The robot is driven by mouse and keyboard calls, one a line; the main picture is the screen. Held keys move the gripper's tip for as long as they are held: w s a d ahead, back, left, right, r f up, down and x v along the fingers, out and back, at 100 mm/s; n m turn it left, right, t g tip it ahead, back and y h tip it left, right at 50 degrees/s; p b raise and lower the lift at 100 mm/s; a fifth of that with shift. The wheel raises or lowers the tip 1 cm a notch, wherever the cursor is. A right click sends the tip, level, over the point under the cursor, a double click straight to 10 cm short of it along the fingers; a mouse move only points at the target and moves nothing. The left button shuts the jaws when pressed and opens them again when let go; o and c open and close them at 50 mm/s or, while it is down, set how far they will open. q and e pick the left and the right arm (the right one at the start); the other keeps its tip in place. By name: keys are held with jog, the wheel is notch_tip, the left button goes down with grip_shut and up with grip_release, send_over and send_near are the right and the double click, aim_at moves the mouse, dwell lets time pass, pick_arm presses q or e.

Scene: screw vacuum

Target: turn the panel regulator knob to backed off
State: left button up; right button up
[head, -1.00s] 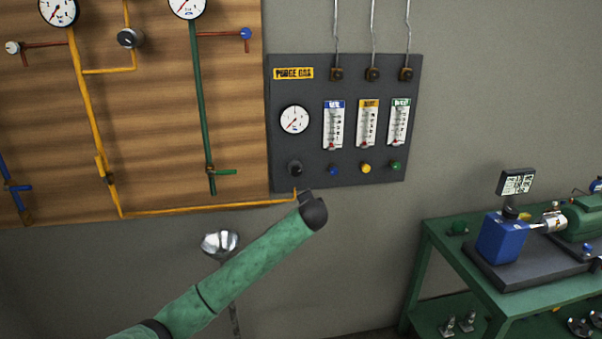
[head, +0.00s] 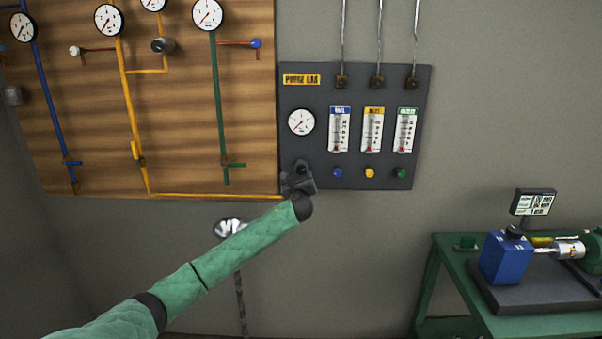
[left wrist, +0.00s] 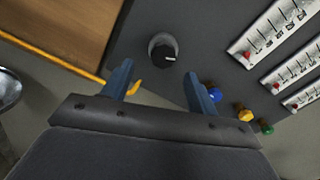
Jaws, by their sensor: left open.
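The panel regulator knob (head: 302,167) is a black round knob at the lower left of the dark grey purge gas panel (head: 420,110), below the panel's dial gauge (head: 301,122). In the left wrist view the knob (left wrist: 163,52) shows a white pointer mark toward the right. My left gripper (head: 298,180) is just below the knob in the head view. In the left wrist view its two blue fingers (left wrist: 160,82) are apart, with the knob beyond their tips and roughly between them. No contact with the knob shows. My right gripper is not in view.
Blue (head: 337,173), yellow (head: 370,173) and green (head: 400,173) small knobs sit right of the regulator knob. A yellow pipe (head: 215,195) runs along the wooden board's lower edge to the panel. A green bench (head: 450,265) stands at lower right.

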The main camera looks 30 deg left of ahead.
aim_at(301, 171)
pick_arm(q)
jog(key=shift+m, duration=0.9)
jog(key=p+x, duration=0.2)
jog(key=x, duration=0.4)
jog(key=shift+w+d+r, duration=0.1)
jog(key=shift+d+r, duration=0.05)
jog(key=shift+d, duration=0.05)
jog(key=shift+p+x, duration=0.45)
jog(key=shift+x, duration=0.5)
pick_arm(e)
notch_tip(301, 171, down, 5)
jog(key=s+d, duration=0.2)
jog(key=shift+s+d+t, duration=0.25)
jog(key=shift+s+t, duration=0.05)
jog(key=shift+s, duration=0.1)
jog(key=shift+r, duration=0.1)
pick_arm(q)
jog(key=c, duration=0.9)
jog(key=shift+c, duration=0.5)
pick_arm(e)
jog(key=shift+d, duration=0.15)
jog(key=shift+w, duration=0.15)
